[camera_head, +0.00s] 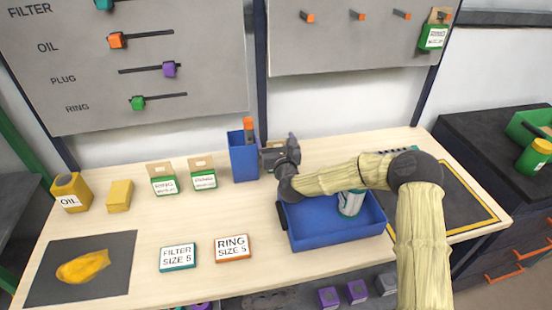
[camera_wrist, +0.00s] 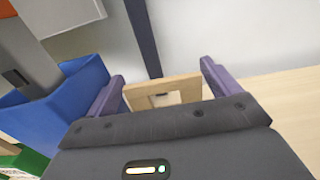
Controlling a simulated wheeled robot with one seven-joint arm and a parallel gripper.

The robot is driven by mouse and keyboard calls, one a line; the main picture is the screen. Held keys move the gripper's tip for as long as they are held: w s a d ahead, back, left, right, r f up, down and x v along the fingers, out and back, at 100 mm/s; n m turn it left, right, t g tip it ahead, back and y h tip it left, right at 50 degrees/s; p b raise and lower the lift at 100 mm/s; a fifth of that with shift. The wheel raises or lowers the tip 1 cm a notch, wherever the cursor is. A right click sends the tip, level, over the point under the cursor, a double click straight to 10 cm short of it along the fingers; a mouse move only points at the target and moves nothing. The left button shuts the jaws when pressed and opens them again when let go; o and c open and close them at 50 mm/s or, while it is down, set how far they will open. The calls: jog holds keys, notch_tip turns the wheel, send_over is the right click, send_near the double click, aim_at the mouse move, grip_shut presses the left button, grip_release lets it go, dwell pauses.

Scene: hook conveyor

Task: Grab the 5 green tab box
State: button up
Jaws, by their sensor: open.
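Two green boxes with tan hang tabs, a left one (camera_head: 164,186) and a right one (camera_head: 204,181), stand on the table left of the blue bin. A third green box (camera_head: 434,37) hangs from a hook at the upper right. My gripper (camera_head: 279,155) is right of the blue bin, low over the table's back part. In the wrist view, my gripper's (camera_wrist: 163,84) purple fingers are spread on either side of a tan tab (camera_wrist: 134,97) with a square hole. That box's body is hidden by my gripper. A green box (camera_wrist: 32,163) shows at the wrist view's lower left.
The blue bin (camera_head: 243,164), also in the wrist view (camera_wrist: 60,115), stands close beside my gripper. A blue tray (camera_head: 320,246) holding a white-and-green container (camera_head: 350,203) lies below my arm. Filter (camera_head: 178,257) and ring (camera_head: 232,248) boxes lie in front.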

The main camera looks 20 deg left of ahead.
jog(key=shift+w+d, duration=0.15)
jog(key=shift+w, duration=0.05)
jog(key=shift+c, duration=0.4)
jog(key=c, duration=1.2)
notch_tip(320, 180, up, 10)
jog(key=shift+b, duration=0.45)
jog(key=shift+c, duration=0.2)
